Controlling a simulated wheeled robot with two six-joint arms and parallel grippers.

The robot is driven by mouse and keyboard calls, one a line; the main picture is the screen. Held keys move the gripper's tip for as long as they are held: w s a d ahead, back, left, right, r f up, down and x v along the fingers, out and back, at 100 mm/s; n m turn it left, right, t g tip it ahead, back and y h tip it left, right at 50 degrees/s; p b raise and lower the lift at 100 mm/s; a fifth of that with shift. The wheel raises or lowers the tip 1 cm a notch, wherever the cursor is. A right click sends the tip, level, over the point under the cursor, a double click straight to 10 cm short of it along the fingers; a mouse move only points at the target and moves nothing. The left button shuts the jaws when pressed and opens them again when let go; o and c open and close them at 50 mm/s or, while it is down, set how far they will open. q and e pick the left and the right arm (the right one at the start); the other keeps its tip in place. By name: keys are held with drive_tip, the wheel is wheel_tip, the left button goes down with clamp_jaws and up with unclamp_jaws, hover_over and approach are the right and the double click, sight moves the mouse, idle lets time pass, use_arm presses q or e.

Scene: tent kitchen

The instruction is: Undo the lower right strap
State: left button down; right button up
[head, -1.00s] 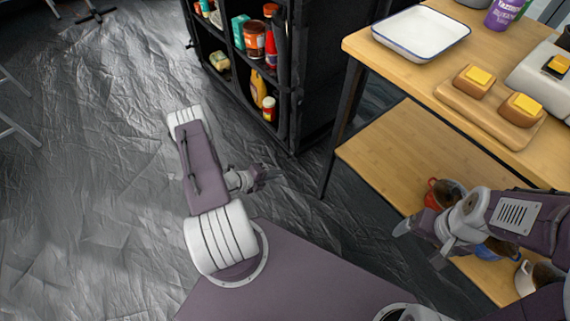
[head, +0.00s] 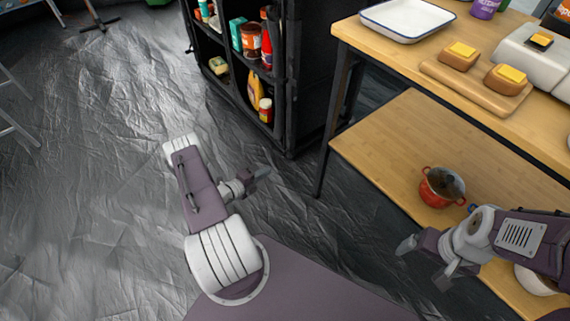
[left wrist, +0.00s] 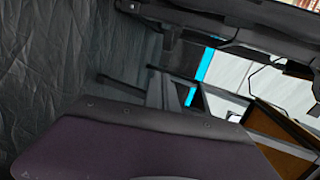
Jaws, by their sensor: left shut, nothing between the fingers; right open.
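I cannot make out the lower right strap in either view. A black shelf cabinet (head: 292,85) with an open front stands at the upper middle of the head view. My left gripper (head: 262,173) is shut and empty, above the dark floor in front of the cabinet and apart from it. My right gripper (head: 424,264) is open and empty, by the front edge of the wooden table's lower shelf. The left wrist view shows mostly dark frame parts, floor and a purple surface; no strap can be told there.
A wooden table (head: 395,50) at the right carries a white tray (head: 405,18) and a board with two buttered bread pieces. Its lower shelf (head: 385,140) holds a red pot (head: 432,195), close to my right gripper. Crinkled floor (head: 85,150) is free at the left.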

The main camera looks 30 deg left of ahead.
sight(291, 156)
use_arm(q)
drive_tip(key=b+x, duration=0.2)
drive_tip(key=x, duration=0.1)
drive_tip(key=b+x, duration=0.2)
drive_tip(key=x, duration=0.2)
drive_tip(key=r+b+x, duration=0.1)
drive_tip(key=b+x, duration=0.1)
drive_tip(key=x, duration=0.2)
drive_tip(key=shift+w+d+f, duration=0.1)
drive_tip(key=shift+w, duration=0.1)
drive_tip(key=shift+w+d+p, duration=0.1)
drive_tip(key=shift+d+p, duration=0.2)
drive_tip(key=shift+p, duration=0.15)
drive_tip(key=shift+w+d+p, duration=0.35)
drive_tip(key=shift+d+p, duration=0.1)
drive_tip(key=shift+d, duration=0.35)
